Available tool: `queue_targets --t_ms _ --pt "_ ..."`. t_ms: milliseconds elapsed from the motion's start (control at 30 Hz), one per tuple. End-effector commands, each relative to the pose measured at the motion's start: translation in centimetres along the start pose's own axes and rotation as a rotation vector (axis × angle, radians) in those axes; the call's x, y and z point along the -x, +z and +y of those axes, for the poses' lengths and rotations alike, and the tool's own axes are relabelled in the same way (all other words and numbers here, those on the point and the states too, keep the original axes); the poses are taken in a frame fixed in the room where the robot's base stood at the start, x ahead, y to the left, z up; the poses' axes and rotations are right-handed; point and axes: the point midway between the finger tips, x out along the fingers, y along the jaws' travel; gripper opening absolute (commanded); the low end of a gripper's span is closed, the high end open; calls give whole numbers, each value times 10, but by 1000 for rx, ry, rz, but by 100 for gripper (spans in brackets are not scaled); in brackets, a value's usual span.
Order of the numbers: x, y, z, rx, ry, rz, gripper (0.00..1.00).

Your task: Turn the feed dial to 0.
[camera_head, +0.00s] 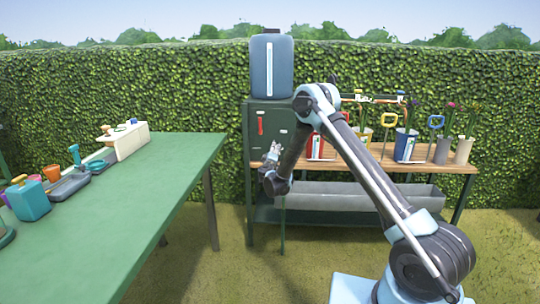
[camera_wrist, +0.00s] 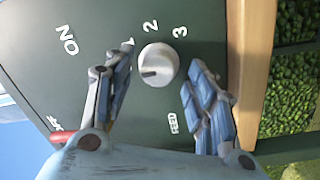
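The feed dial (camera_wrist: 159,62) is a round light-grey knob on a dark green panel in the wrist view. Its short dark mark points to the left and slightly down in that picture, toward my left finger. The printed 2 and 3 show beside it; the 1 is partly covered by that finger, and no 0 is visible. My gripper (camera_wrist: 158,73) is open, one finger on each side of the dial, with visible gaps. In the head view my gripper (camera_head: 272,156) is at the front of the green cabinet (camera_head: 256,146); the dial cannot be made out there.
A red lever (camera_head: 260,126) is on the cabinet front, near the printed OFF in the wrist view. A blue-grey hopper (camera_head: 271,68) stands on top. A wooden shelf (camera_head: 375,168) with potted flowers adjoins at right. A green table (camera_head: 130,190) stands at left.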

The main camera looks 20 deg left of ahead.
Motion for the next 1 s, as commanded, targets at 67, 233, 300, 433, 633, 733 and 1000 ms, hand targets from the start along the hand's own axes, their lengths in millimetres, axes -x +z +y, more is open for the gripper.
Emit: queue_targets --t_ms 67,233,300,433,633,733,1000 --pt "0 1 0 0 1 -1 51" --pt "5 2 1 0 1 -3 51" --pt "12 2 1 -1 1 -3 51" --pt "33 1 0 -1 0 -1 51" --pt "73 0 0 -1 -1 0 51" --pt "90 0 -1 0 0 -1 51" --pt "119 0 -1 0 0 -1 51"
